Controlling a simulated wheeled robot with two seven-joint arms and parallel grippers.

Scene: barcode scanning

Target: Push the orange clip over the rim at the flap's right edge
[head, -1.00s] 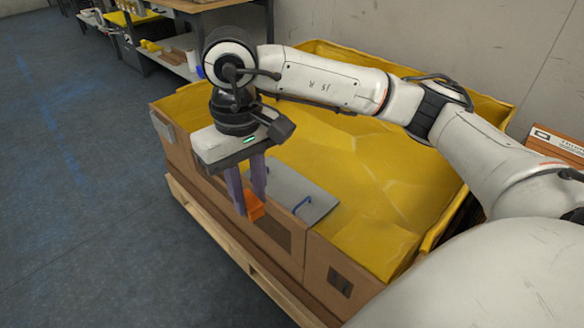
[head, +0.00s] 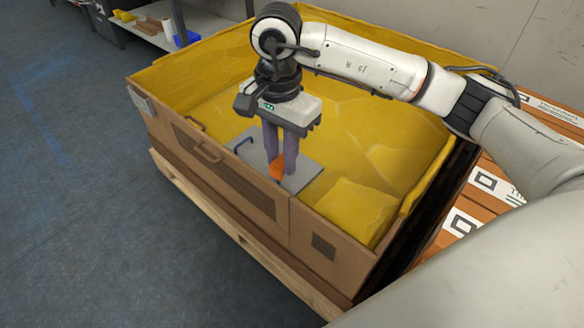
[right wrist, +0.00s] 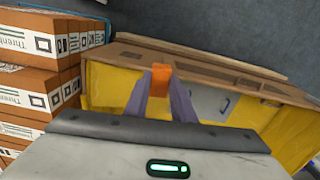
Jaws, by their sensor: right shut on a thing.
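My right gripper (head: 278,166) points down with its two purple fingers shut on the small orange clip (head: 277,171). In the right wrist view the clip (right wrist: 161,78) sits between the fingertips, near the brown rim. The flap (head: 225,170) is the brown front panel of the large box, with a dark recessed strip. Its right edge is near the vertical seam (head: 290,217). In the head view the clip appears just behind the rim, left of that seam, over the grey plate. Whether it touches the rim I cannot tell. My left gripper is out of view.
The box has a yellow lining (head: 345,130) and stands on a wooden pallet (head: 235,232). A grey plate (head: 300,176) with a blue handle lies inside. Labelled cartons (right wrist: 35,90) are stacked beside the box. Open floor (head: 80,230) lies in front of it.

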